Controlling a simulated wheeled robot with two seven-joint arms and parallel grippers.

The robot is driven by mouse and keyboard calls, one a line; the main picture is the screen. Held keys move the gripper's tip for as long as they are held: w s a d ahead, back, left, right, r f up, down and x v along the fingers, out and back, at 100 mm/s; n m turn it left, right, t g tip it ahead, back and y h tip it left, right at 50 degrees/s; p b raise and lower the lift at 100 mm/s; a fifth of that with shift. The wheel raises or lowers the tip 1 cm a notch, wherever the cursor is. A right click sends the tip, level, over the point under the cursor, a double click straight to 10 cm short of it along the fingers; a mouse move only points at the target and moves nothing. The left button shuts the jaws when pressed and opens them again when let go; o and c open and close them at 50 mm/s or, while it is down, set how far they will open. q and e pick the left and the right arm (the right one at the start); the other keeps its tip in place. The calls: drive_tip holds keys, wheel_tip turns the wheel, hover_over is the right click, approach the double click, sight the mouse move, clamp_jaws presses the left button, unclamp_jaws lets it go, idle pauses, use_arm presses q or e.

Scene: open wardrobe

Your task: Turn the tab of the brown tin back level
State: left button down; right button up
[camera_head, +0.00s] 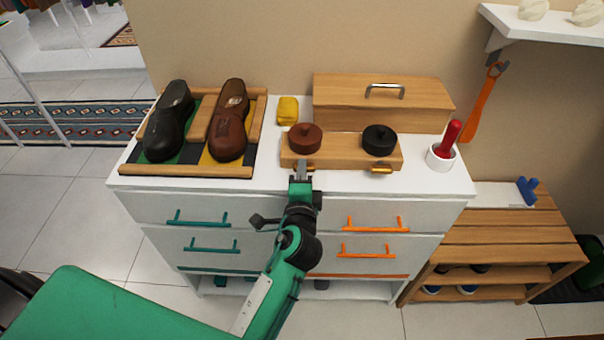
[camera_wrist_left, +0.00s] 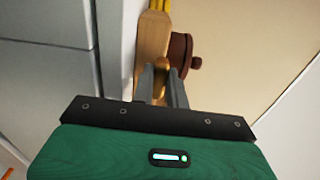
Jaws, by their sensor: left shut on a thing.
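The brown tin (camera_head: 304,138) sits on the left of a wooden stand (camera_head: 342,152) on top of the white chest. In the wrist view the tin (camera_wrist_left: 181,50) shows at the stand's edge. My left gripper (camera_head: 302,170) is at the stand's front edge, below the brown tin. Its grey fingers (camera_wrist_left: 164,80) are shut on the small brass tab (camera_wrist_left: 186,65) of the brown tin, which they mostly hide, so its tilt is hard to tell. The black tin (camera_head: 379,140) sits to the right, with its own brass tab (camera_head: 382,169) lying level. My right gripper is not in view.
A shoe tray (camera_head: 185,171) with a black and a brown shoe stands at the left. A yellow block (camera_head: 288,110) and a wooden box (camera_head: 375,101) are behind. A white cup (camera_head: 441,156) with a red-handled tool stands at the right. Drawers with teal and orange handles are below.

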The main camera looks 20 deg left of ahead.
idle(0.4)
use_arm(q)
drive_tip(key=c, duration=1.4)
unclamp_jaws()
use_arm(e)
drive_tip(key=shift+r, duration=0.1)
